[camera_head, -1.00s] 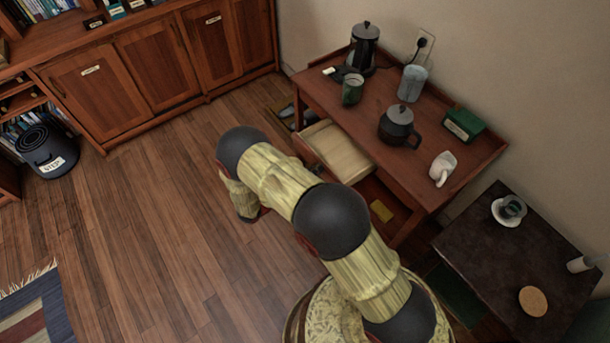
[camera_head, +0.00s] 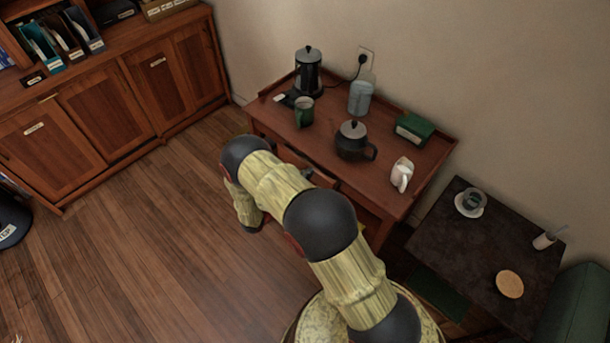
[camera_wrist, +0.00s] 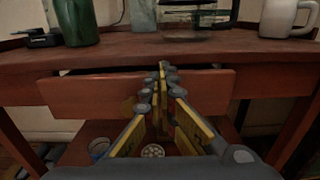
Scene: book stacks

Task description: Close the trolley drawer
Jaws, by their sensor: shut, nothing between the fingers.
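The wooden trolley (camera_head: 385,195) stands against the wall with a tea set on top. Its drawer front (camera_wrist: 85,95) spans the middle of the wrist view, below the trolley top. A narrow dark gap shows along its upper edge; whether it is fully flush cannot be told. In the head view a little of the drawer (camera_head: 325,178) shows beside my arm, and no open inside is visible. My arm hides the gripper in the head view.
On the trolley stand a kettle (camera_head: 308,72), a green mug (camera_head: 304,112), a glass jar (camera_head: 360,97), a dark teapot (camera_head: 352,142), a green box (camera_head: 413,128) and a white jug (camera_head: 401,174). A dark side table (camera_head: 470,235) stands at right. Floor (camera_head: 150,240) at left is clear.

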